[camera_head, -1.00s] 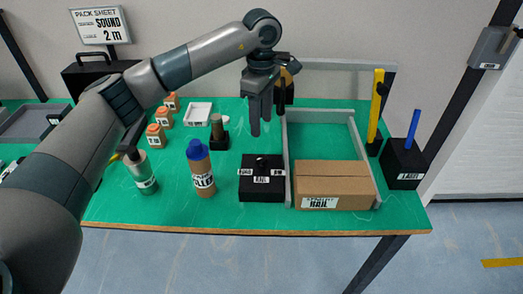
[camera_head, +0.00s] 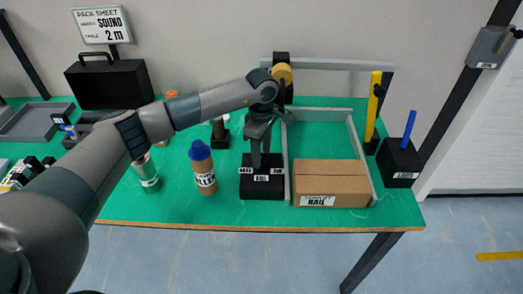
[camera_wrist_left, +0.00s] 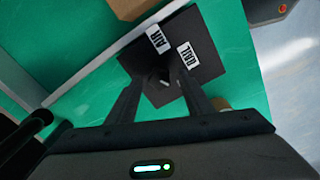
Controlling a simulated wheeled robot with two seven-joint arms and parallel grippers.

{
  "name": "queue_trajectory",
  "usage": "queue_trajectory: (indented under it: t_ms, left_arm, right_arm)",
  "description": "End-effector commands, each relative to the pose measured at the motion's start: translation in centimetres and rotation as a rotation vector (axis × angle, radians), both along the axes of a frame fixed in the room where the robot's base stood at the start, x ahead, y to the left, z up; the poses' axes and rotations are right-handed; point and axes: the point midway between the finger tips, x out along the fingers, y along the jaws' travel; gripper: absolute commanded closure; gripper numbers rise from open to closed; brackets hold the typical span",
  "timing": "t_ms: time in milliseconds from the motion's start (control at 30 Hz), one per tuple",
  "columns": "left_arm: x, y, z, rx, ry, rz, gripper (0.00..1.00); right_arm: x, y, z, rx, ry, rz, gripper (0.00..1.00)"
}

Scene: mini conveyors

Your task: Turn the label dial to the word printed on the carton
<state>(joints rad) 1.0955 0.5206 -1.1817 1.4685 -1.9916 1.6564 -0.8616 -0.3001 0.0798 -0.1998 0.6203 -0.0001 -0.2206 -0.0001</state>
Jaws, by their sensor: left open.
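The carton (camera_head: 330,172) is a brown box on the green table, with a white label reading RAIL (camera_head: 318,200) on its front. The label dial (camera_head: 262,188) is a black box left of the carton, with several white word tags on top. In the left wrist view, tags on the dial box read AIR (camera_wrist_left: 159,39) and RAIL (camera_wrist_left: 188,55). My left gripper (camera_head: 261,158) is open and points down over the dial. In the left wrist view its fingers (camera_wrist_left: 160,80) are on either side of the dark knob; contact cannot be told. My right gripper does not show.
A grey guide rail (camera_head: 287,160) runs between dial and carton. A blue-capped bottle (camera_head: 203,170) and a green-and-white can (camera_head: 146,172) stand to the left. A black block with a blue stick (camera_head: 400,163) stands right of the carton.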

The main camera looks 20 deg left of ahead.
Motion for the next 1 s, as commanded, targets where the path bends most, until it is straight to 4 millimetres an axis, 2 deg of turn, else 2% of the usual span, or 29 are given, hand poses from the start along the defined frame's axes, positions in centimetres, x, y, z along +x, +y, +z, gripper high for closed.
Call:
queue_trajectory:
  t_ms: [233,267,400,433,933,1000]
  left_arm:
    - [0.0,0.0,-0.1,0.0,0.0,0.0,0.53]
    - [0.0,0.0,0.0,0.0,0.0,0.0,0.58]
    - [0.0,0.0,0.0,0.0,0.0,0.0,0.92]
    - [0.0,0.0,0.0,0.0,0.0,0.0,0.95]
    - [0.1,0.1,-0.2,0.001,-0.003,0.078,0.94]
    - [0.1,0.1,-0.2,0.002,-0.003,0.114,0.94]
  right_arm:
    - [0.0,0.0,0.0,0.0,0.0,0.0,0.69]
    - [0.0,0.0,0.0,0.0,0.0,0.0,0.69]
    - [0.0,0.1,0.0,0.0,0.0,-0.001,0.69]
    - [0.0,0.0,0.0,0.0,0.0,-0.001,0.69]
    - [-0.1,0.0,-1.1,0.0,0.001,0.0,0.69]
    - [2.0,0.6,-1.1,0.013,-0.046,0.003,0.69]
